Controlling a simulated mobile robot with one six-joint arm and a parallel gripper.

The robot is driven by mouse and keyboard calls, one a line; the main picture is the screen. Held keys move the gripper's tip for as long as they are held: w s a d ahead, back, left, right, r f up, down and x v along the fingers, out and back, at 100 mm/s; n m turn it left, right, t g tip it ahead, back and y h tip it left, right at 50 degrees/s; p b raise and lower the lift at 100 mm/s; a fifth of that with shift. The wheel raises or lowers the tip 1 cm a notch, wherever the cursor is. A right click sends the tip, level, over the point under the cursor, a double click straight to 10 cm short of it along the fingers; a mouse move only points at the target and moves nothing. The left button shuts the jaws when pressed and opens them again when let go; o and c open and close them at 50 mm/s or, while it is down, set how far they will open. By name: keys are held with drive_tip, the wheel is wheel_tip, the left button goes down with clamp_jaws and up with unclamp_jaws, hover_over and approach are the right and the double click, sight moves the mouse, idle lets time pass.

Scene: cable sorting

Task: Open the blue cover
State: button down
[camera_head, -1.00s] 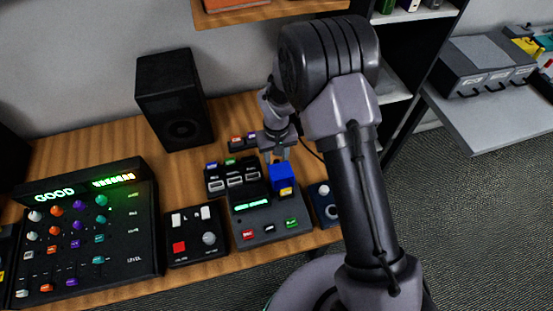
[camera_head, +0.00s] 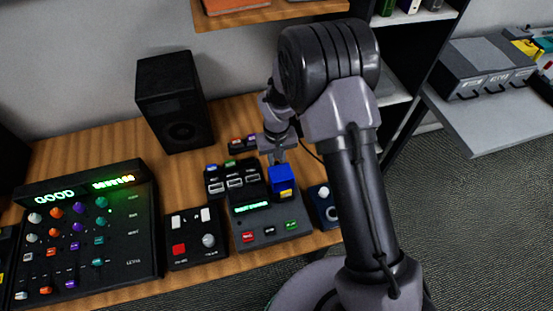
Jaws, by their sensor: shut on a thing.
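The blue cover (camera_head: 281,175) sits at the back right of a dark device with a green display (camera_head: 251,208). A yellow patch shows at the cover's lower front. My gripper (camera_head: 277,158) points down right behind and above the cover, with its fingers close together at the cover's back top edge. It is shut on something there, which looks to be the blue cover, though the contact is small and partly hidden. The cover looks down over its place.
Red, dark and green buttons line the device's front. A panel with a red button (camera_head: 179,249) and a large mixer board (camera_head: 85,232) stand to the left. A small knob box (camera_head: 325,206) is close on the right. A black speaker (camera_head: 173,100) stands behind.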

idle(0.9)
drive_tip(key=shift+s+d+r+p, duration=0.2)
drive_tip(key=shift+s+r+p, duration=0.25)
drive_tip(key=shift+s+r, duration=0.4)
drive_tip(key=shift+s, duration=0.05)
drive_tip(key=c, duration=1.3)
unclamp_jaws()
wheel_tip(320, 180, up, 17)
drive_tip(key=p, duration=0.5)
drive_tip(key=shift+r, duration=0.15)
